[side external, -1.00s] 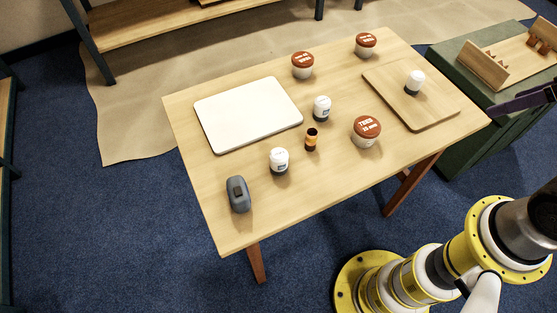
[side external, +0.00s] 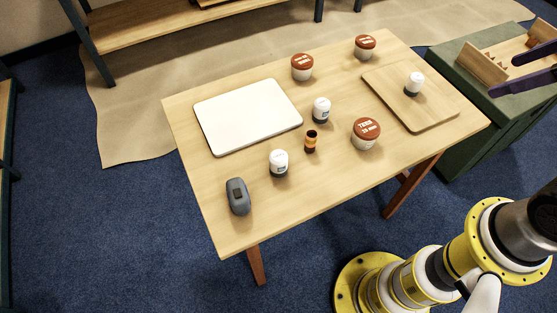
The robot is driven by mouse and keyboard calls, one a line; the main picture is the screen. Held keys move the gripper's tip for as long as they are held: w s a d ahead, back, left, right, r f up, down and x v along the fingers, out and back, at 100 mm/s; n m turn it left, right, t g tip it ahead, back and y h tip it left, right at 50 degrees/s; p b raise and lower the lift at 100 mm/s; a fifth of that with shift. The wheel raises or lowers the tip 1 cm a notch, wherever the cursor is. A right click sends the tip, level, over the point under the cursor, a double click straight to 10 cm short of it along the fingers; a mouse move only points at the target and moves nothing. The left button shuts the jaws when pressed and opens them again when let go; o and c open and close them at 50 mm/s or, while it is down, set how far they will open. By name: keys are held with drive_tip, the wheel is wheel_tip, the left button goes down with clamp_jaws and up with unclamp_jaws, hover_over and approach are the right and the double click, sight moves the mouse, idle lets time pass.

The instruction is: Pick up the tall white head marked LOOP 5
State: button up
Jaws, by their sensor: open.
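Three small white heads with dark lower bands stand upright on the wooden table: one front left of centre (side external: 279,158), one near the middle (side external: 321,106) and one on the wooden board at the right (side external: 414,79). Their markings are too small to read, so I cannot tell which is LOOP 5. My gripper (side external: 502,76) shows at the right edge as two purple fingers, apart and empty. It appears over the green cabinet, to the right of the table and apart from all three heads. The rest of it is out of frame.
Three red-lidded tubs (side external: 366,130) (side external: 302,62) (side external: 365,42) stand on the table. A small black-and-orange cylinder (side external: 311,144), a grey device (side external: 238,197), a white panel (side external: 245,115) and the wooden board (side external: 430,115) lie among them. Wooden racks (side external: 482,68) stand on the green cabinet (side external: 470,125).

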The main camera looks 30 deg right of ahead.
drive_tip(key=w+a+r+n+g, duration=0.1)
drive_tip(key=w+a+r+n, duration=0.15)
drive_tip(key=w, duration=0.25)
drive_tip(key=w+a+r+n, duration=0.1)
drive_tip(key=w+a+n, duration=0.1)
drive_tip(key=w+n, duration=0.3)
drive_tip(key=n+g, duration=0.5)
drive_tip(key=n, duration=0.4)
hover_over(277, 156)
wheel_tip(277, 156, down, 24)
wheel_tip(277, 156, down, 8)
drive_tip(key=shift+f, duration=0.1)
drive_tip(key=shift+d+f, duration=0.2)
drive_tip(key=shift+f, duration=2.4)
